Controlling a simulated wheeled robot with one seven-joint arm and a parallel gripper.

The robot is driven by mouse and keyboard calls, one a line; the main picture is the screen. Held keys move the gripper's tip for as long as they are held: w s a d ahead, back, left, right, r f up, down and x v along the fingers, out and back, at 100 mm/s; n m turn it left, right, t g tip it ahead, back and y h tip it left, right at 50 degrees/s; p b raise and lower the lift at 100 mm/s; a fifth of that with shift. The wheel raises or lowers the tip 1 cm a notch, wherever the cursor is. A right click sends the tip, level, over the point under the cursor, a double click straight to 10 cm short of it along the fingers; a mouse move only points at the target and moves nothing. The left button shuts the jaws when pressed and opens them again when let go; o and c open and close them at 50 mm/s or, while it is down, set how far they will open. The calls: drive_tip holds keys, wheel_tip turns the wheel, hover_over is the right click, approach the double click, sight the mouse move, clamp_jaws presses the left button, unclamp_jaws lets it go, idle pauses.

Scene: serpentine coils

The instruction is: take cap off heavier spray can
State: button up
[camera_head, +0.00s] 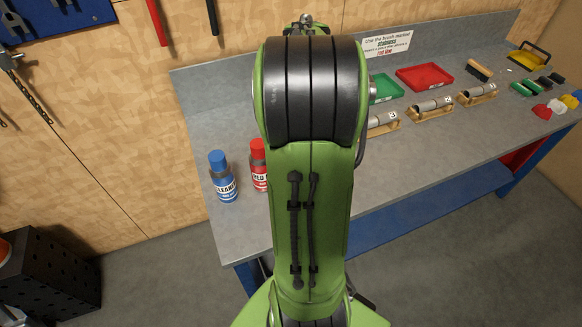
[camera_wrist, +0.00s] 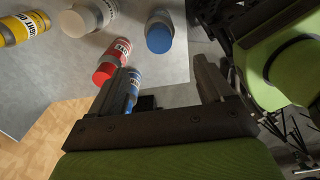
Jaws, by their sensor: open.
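In the head view, a blue spray can (camera_head: 224,181) labelled "CLEANER" with a blue cap (camera_head: 217,158) stands upright on the bench's left end. A red spray can (camera_head: 259,174) with a red cap (camera_head: 258,149) stands beside it, partly hidden by my arm. In the wrist view are a red can (camera_wrist: 118,52), a can with a blue cap (camera_wrist: 159,39), a can with a whitish cap (camera_wrist: 76,22), a yellow can (camera_wrist: 22,27) and a blue can (camera_wrist: 134,83) partly behind a finger. My gripper (camera_wrist: 160,78) is open and empty. Weights cannot be seen.
The grey bench (camera_head: 240,235) is bare in front of the cans. Metal cylinders on wooden stands (camera_head: 430,108), a green tray (camera_head: 386,87), a red tray (camera_head: 424,77) and a brush (camera_head: 479,70) lie to the right. A sign (camera_head: 388,44) is on the back panel.

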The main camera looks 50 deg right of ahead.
wheel_tip(320, 180, down, 8)
drive_tip(key=shift+w+d+r, duration=0.1)
drive_tip(key=shift+w, duration=0.05)
drive_tip(key=f, duration=0.5)
drive_tip(key=shift+a, duration=0.25)
drive_tip(key=shift+d+f, duration=0.1)
drive_tip(key=shift+f, duration=0.15)
drive_tip(key=shift+c, duration=1.3)
drive_tip(key=c, duration=0.8)
